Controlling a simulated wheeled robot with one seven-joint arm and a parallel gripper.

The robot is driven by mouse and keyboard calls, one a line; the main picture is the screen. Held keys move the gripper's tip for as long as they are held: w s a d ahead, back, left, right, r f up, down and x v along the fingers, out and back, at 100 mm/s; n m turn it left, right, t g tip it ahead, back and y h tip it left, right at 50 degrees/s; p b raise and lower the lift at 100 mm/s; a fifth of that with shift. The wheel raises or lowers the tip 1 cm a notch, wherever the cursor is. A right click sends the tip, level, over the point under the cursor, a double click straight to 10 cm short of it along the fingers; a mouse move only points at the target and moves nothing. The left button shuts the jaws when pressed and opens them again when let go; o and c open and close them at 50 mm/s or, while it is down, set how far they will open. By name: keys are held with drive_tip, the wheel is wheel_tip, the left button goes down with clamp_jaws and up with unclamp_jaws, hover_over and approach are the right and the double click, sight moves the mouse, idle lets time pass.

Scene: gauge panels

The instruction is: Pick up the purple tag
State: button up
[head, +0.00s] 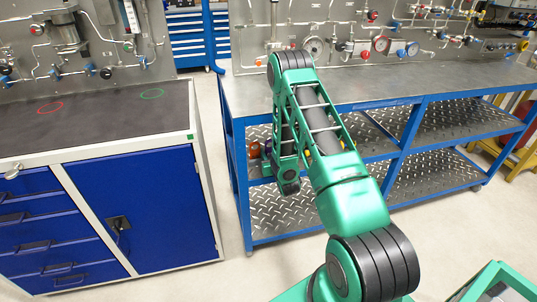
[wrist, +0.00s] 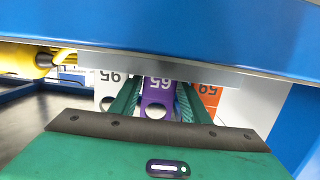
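In the wrist view a purple tag (wrist: 158,95) with a round hole hangs from a grey strip (wrist: 150,70); its number reads upside down. A white tag (wrist: 110,87) hangs to its left and an orange tag (wrist: 207,92) to its right. My gripper (wrist: 158,88) has its two green fingers apart, one on each side of the purple tag. I see no clear contact between fingers and tag. In the head view my arm reaches down at the front of the blue bench; the fingers and the tags are hidden there.
A blue-framed bench (head: 345,92) with lower shelves stands ahead, its blue beam (wrist: 200,30) close above my fingers. Reddish bottles (head: 254,150) stand on its shelf beside my arm. A blue-drawer cabinet (head: 140,205) is on the left. Floor between them is free.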

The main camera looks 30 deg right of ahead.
drive_tip(key=c, duration=0.6)
drive_tip(key=shift+o, duration=0.2)
